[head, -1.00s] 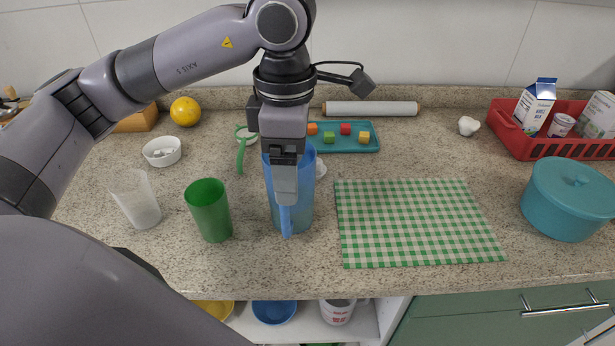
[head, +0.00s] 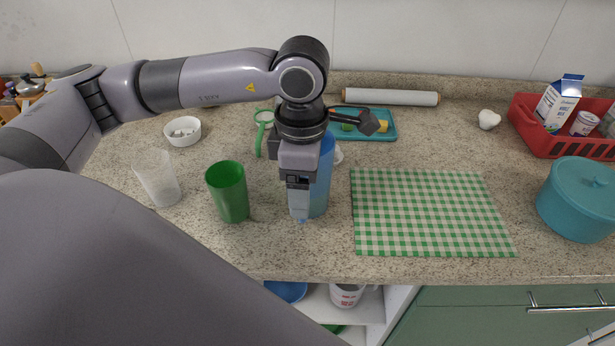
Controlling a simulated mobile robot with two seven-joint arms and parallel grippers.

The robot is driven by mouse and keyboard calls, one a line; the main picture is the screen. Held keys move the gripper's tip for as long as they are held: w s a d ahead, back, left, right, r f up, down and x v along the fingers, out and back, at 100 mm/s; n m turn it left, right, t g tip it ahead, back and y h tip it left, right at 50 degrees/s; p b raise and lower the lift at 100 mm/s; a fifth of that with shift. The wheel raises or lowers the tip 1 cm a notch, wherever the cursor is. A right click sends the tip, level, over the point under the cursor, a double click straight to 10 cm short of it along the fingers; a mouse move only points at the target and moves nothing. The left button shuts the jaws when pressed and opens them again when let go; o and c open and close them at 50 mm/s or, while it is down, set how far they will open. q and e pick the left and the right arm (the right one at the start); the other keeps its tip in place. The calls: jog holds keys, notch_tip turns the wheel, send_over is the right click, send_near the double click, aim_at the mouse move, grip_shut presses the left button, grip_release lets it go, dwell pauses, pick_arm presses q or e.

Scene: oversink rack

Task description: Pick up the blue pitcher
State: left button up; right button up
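The blue pitcher (head: 325,165) stands upright on the speckled counter, left of the checked cloth. It is see-through and partly hidden behind my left gripper. My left gripper (head: 299,214) points down right at the pitcher's near side, where its handle was visible earlier. The gripper covers most of the handle, with only a small blue bit showing below the fingers. I cannot tell whether the fingers are closed around the handle. My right gripper is not in view.
A green cup (head: 228,192) and a clear cup (head: 157,178) stand left of the pitcher. The green checked cloth (head: 430,212) lies to the right. Behind are a teal tray (head: 378,133) and a white roll (head: 390,97). A teal pot (head: 578,200) stands far right.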

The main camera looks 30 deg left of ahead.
pick_arm(q)
jog(key=shift+r, duration=0.1)
jog(key=c, duration=1.2)
